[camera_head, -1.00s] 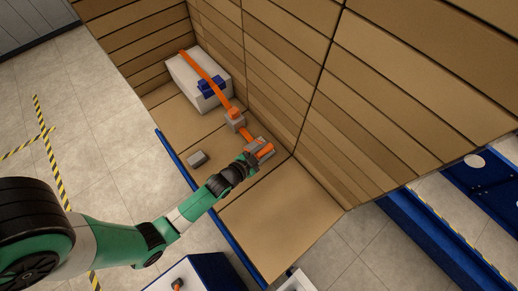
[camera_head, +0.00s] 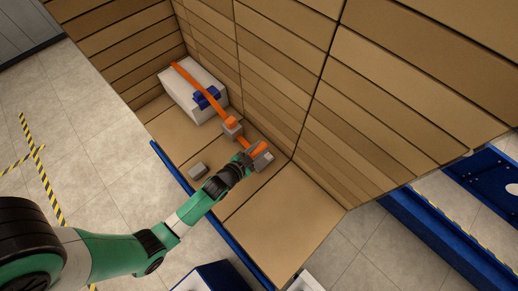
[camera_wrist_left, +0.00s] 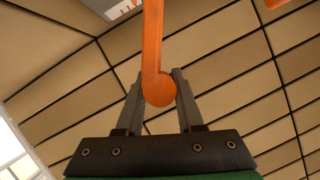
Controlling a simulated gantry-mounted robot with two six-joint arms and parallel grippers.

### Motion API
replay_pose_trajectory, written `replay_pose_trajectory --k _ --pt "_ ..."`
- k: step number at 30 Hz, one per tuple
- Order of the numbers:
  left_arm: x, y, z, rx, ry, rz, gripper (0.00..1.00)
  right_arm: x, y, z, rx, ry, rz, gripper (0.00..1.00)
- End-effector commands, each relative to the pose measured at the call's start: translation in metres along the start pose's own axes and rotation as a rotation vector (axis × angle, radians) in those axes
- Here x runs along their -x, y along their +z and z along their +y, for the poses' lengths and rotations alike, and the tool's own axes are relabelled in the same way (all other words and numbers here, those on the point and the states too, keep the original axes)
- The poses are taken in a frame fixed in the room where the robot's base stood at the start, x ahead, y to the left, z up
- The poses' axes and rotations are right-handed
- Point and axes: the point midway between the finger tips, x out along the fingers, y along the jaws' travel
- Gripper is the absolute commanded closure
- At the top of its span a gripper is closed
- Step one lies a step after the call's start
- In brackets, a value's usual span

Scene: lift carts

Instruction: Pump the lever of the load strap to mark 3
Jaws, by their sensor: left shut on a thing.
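The orange load strap (camera_head: 205,84) runs over a white box (camera_head: 180,98) and down to a grey ratchet unit (camera_head: 264,161) on the tan cart floor by the plank wall. My left gripper (camera_head: 247,160) is at this unit. In the left wrist view, the orange lever (camera_wrist_left: 153,40) comes down from the top. Its rounded end lies between the two grey fingers of my left gripper (camera_wrist_left: 160,90), which are shut on it. My right gripper is not in view.
A blue clip (camera_head: 207,97) sits on the white box. A blue rail (camera_head: 178,180) edges the floor. Plank walls (camera_head: 290,60) stand close behind the ratchet. The floor panel (camera_head: 285,215) in front is bare.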

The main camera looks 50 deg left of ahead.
Motion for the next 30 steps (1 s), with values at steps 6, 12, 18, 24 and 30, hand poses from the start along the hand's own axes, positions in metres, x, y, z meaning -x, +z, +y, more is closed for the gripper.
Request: replay_pose_trajectory --k 6,12,18,24,30 --pt "0.0 0.003 0.0 0.002 0.0 -0.008 0.54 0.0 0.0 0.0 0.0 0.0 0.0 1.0" --pt "0.0 0.002 0.0 0.002 0.001 -0.005 0.54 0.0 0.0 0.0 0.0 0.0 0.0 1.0" --pt "0.02 0.001 0.0 0.002 0.002 -0.005 0.54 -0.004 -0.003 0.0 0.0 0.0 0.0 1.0" --pt "0.068 0.002 0.0 0.002 0.002 -0.008 0.54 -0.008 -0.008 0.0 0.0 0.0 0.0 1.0" --pt "0.105 0.002 0.0 0.001 0.001 -0.007 0.54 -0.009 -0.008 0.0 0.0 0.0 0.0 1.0"
